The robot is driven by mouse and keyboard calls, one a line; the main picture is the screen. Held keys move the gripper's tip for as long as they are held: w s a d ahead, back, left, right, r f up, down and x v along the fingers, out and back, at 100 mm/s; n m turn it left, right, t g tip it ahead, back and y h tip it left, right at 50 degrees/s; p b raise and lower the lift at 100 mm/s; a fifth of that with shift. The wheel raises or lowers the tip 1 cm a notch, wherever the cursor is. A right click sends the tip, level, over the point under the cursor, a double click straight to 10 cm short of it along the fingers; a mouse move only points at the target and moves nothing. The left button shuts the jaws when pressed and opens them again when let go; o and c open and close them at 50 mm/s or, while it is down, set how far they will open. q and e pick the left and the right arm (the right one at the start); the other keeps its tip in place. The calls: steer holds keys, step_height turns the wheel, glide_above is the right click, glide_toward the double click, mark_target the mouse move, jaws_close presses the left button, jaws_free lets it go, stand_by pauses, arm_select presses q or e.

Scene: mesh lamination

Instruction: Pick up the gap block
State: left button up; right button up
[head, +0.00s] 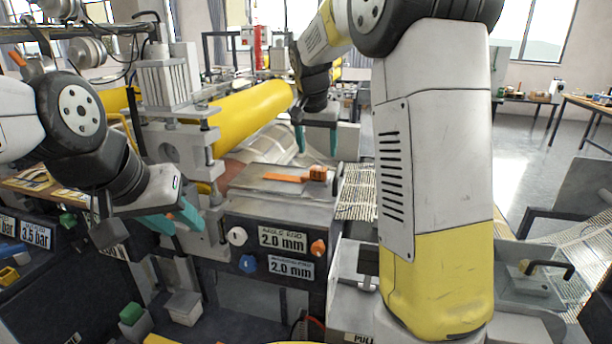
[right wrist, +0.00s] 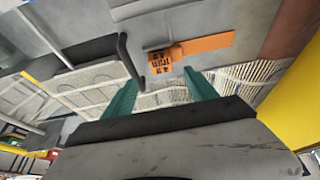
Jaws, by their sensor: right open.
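The orange gap block (head: 318,174) sits on the grey top plate of the machine, at the right end of a flat orange strip (head: 286,178). In the right wrist view the block (right wrist: 165,61) shows dark lettering, upside down, ahead of the fingers, and the strip (right wrist: 205,44) runs off to its right. My right gripper (head: 316,142) is open and empty, its teal fingers apart, beyond the block in the head view. In the right wrist view the gripper (right wrist: 165,88) straddles the line to the block without touching it. My left gripper (head: 187,229) is open and empty, left of the machine front.
A yellow roller (head: 252,103) lies behind the plate, with mesh web (head: 357,190) to its right. A dark bar (right wrist: 131,60) stands beside the block. Knobs and 2.0 mm labels (head: 283,239) are on the machine front. My right arm hides much of the right side.

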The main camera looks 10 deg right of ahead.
mark_target(318, 169)
steer(key=x, duration=0.8)
steer(key=shift+a, duration=0.15)
jaws_close()
